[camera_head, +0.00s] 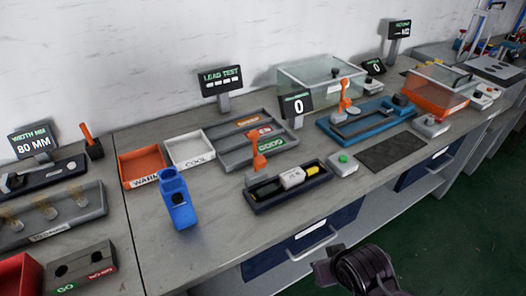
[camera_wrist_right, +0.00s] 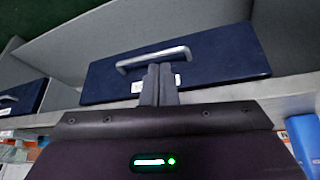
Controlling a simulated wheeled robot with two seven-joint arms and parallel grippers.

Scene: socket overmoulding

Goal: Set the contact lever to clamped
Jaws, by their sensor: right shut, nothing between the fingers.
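An orange lever (camera_head: 258,152) stands upright at the left end of a dark test fixture (camera_head: 262,205). A white and yellow-ended part (camera_head: 292,177) lies in that fixture. A second orange lever (camera_head: 345,95) stands on a blue fixture (camera_head: 378,126) further right. No readable label shows which is the contact lever or its setting. My right gripper (camera_wrist_right: 160,84) is shut and empty in the right wrist view, in front of a blue drawer (camera_wrist_right: 220,58) with a metal handle. In the head view my right arm is at the bottom, below the bench edge and apart from both levers. My left gripper is out of view.
A blue handheld tool (camera_head: 178,202) stands left of the dark fixture. A green-button box (camera_head: 343,163) is at its right. Orange and white trays and sorting trays (camera_head: 225,153) lie behind. A clear-covered box (camera_head: 300,78) stands at the back. Bare bench lies in front.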

